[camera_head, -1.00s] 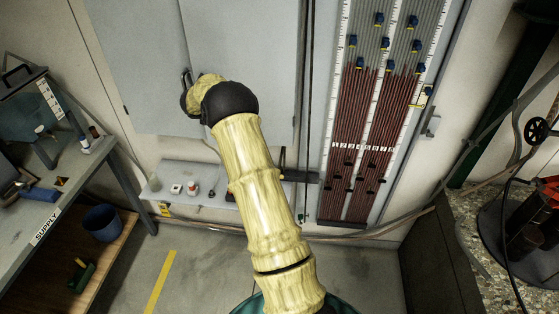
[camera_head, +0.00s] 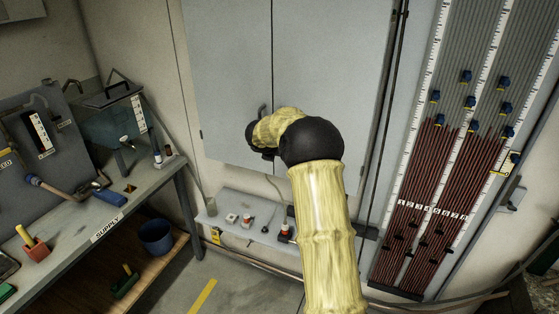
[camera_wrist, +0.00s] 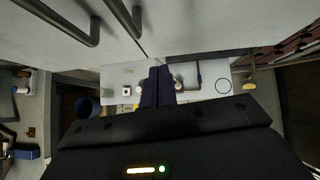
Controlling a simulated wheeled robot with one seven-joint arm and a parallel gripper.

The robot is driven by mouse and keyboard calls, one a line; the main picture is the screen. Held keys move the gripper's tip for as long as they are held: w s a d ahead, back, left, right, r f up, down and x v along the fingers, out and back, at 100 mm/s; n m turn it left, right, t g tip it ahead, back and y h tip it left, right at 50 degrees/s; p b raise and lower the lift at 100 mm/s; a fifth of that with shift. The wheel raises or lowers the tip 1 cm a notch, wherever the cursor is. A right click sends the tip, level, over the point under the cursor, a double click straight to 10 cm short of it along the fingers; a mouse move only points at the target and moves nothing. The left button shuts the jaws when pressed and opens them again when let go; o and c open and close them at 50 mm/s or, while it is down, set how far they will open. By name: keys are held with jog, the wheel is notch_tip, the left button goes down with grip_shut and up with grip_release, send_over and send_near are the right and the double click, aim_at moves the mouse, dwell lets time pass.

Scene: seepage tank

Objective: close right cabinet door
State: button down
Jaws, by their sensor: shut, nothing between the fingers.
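The grey wall cabinet has its left door (camera_head: 225,75) and right door (camera_head: 330,65) meeting at a thin vertical seam in the head view. The right door looks nearly flush with the left; I cannot tell if a small gap remains. A dark handle (camera_head: 262,112) shows near the seam, just above my wrist. In the wrist view, two bar handles, left (camera_wrist: 65,22) and right (camera_wrist: 124,18), stand out at the top. My gripper (camera_wrist: 157,75) is shut and empty near the cabinet's lower edge; my arm mostly hides it in the head view. Contact with the door cannot be told.
A small shelf (camera_head: 235,217) with little items is below the cabinet. The supply bench (camera_head: 90,215) stands left, with a blue bucket (camera_head: 156,237) on its lower shelf. A tall tube panel (camera_head: 440,150) is on the right wall. Some floor is clear between.

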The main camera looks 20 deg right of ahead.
jog(key=b+v, duration=0.1)
jog(key=v, duration=0.4)
jog(key=shift+w+a+r, duration=0.1)
jog(key=shift+r, duration=0.1)
